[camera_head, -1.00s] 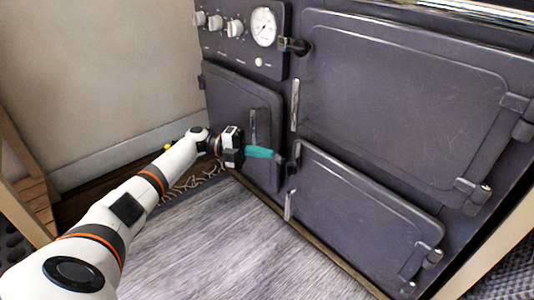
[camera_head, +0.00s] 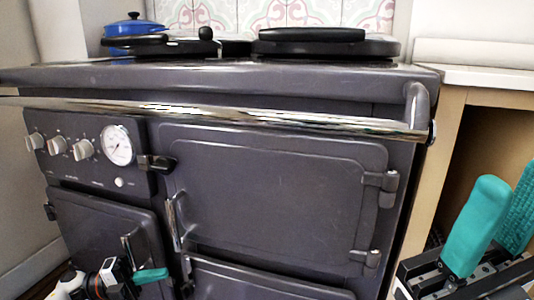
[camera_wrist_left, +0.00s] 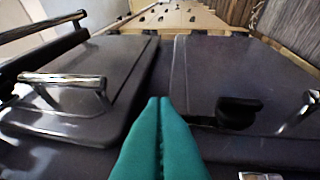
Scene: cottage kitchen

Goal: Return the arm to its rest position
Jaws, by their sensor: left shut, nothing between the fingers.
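My left gripper (camera_head: 152,275) is at the bottom left of the head view, in front of the stove's lower left door (camera_head: 100,235). Its teal fingers are shut together with nothing between them. In the left wrist view the closed fingertips (camera_wrist_left: 159,101) point toward the stove front. I cannot tell whether they touch it. My left arm is mostly below the head view. My right gripper (camera_head: 497,215) is at the lower right, its two teal fingers upright and apart, with nothing seen between them.
The dark stove has a chrome rail (camera_head: 240,114) across its front and a large upper door (camera_head: 275,190), shut. Black lids (camera_head: 325,45) and a blue pot (camera_head: 135,27) are on top. A wooden cabinet (camera_head: 440,165) stands at the right.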

